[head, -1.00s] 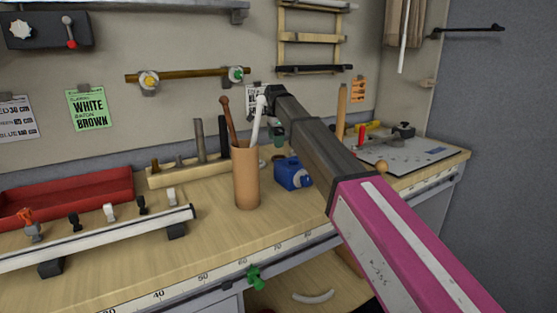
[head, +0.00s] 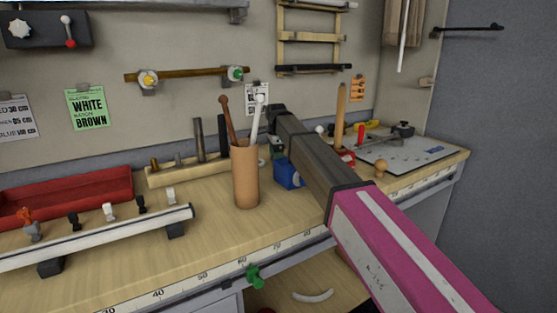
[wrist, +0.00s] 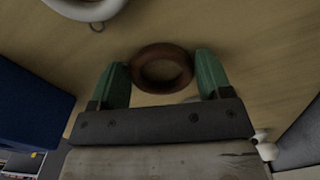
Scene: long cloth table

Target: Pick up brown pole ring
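The brown ring (wrist: 146,83) lies over the wooden tabletop in the wrist view, its hole facing me. My gripper (wrist: 163,62) has its two green fingers spread on either side of the ring, with the ring filling most of the gap. I cannot tell whether the fingers touch it. In the head view my gripper (head: 277,150) is low over the table, behind the cup and beside the blue container. The ring is hidden there by my arm and nearby things.
A blue container (head: 288,173) stands close to my gripper, also at left in the wrist view (wrist: 35,105). A tan cup (head: 246,178) with brown and white poles stands in front. A white ring (wrist: 88,8) lies nearby. A red tray (head: 70,195) is at left.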

